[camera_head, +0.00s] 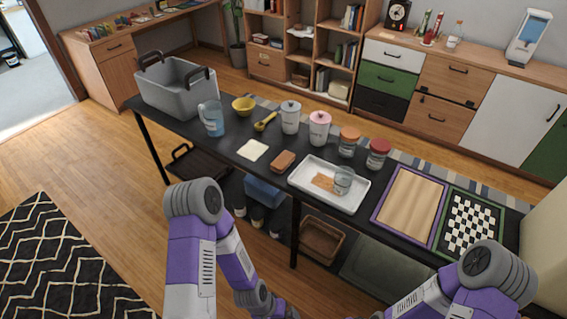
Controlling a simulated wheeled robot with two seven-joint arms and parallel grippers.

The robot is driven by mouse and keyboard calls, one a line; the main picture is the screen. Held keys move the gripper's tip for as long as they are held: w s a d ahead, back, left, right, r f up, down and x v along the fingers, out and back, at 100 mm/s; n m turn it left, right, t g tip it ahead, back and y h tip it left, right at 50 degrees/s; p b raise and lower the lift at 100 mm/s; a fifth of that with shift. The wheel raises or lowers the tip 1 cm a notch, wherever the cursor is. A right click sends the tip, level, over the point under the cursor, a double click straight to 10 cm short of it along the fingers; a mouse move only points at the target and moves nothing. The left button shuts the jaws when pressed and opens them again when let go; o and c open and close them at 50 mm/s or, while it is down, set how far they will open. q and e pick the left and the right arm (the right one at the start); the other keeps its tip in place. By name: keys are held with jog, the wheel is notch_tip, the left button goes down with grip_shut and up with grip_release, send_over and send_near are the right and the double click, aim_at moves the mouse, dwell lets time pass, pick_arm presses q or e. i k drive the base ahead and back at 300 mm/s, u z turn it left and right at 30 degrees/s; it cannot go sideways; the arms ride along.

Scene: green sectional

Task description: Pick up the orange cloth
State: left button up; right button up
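No thing is plainly an orange cloth. A flat orange-tan piece (323,183) lies in the white tray (300,186) on the black table, partly beside a clear glass (343,180). A thicker brown-orange piece (283,161) lies on the table just left of the tray; I cannot tell whether either is cloth. A pale cream square (252,150) lies flat further left. My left arm bends down in front of the table and my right arm is at the lower right. Neither gripper shows.
A grey bin (176,92), a blue pitcher (211,121), a yellow bowl (244,105), two canisters and two lidded jars stand along the table. A purple-framed board (375,215) and a checkerboard (470,222) lie at the right. Baskets and trays sit below.

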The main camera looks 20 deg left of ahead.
aim_at(280, 165)
jog(key=u, duration=1.8)
jog(key=i, duration=1.35)
jog(key=z, duration=2.15)
